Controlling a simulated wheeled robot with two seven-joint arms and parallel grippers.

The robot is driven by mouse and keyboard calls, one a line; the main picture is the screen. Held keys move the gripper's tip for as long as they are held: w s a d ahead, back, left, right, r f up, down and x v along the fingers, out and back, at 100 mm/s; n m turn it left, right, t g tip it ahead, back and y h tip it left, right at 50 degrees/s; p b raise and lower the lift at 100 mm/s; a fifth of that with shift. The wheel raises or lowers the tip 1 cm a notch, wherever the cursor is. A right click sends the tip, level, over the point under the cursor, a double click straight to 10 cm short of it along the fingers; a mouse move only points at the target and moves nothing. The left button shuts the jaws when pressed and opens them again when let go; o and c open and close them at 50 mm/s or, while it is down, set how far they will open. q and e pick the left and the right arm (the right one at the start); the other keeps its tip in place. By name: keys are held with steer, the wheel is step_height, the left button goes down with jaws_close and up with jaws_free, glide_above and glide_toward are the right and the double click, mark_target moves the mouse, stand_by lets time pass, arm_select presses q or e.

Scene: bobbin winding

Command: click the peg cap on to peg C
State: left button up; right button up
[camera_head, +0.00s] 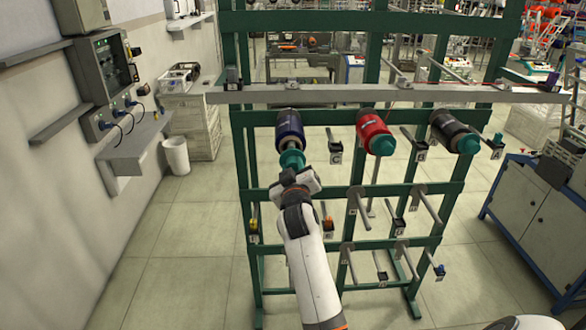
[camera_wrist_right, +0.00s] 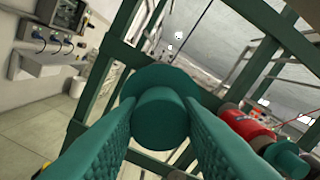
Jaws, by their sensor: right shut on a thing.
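My right gripper (camera_head: 292,172) is shut on the teal peg cap (camera_head: 291,158). In the right wrist view the cap (camera_wrist_right: 160,115) sits between the two ridged teal fingers (camera_wrist_right: 162,140). The cap is just in front of a dark blue bobbin (camera_head: 290,127) at the rack's upper left. A pale peg end (camera_head: 291,146) shows between bobbin and cap; I cannot tell whether the cap touches it. A plate that seems to read C (camera_head: 336,158) hangs just right of this bobbin. My left gripper is not in view.
The green rack (camera_head: 240,150) also holds a red bobbin (camera_head: 372,130) and a black bobbin (camera_head: 449,127), each with a teal cap. Bare pegs stick out lower down, such as one at the right (camera_head: 428,208). A grey bar (camera_head: 385,94) crosses above the bobbins.

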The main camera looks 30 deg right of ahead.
mark_target(292, 156)
steer(key=shift+b+x, duration=0.45)
steer(key=shift+x, duration=1.45)
steer(key=shift+b+x, duration=0.35)
steer(key=shift+x, duration=0.75)
steer(key=shift+w+d, duration=0.2)
steer(key=shift+w, duration=0.1)
steer(key=o, duration=1.2)
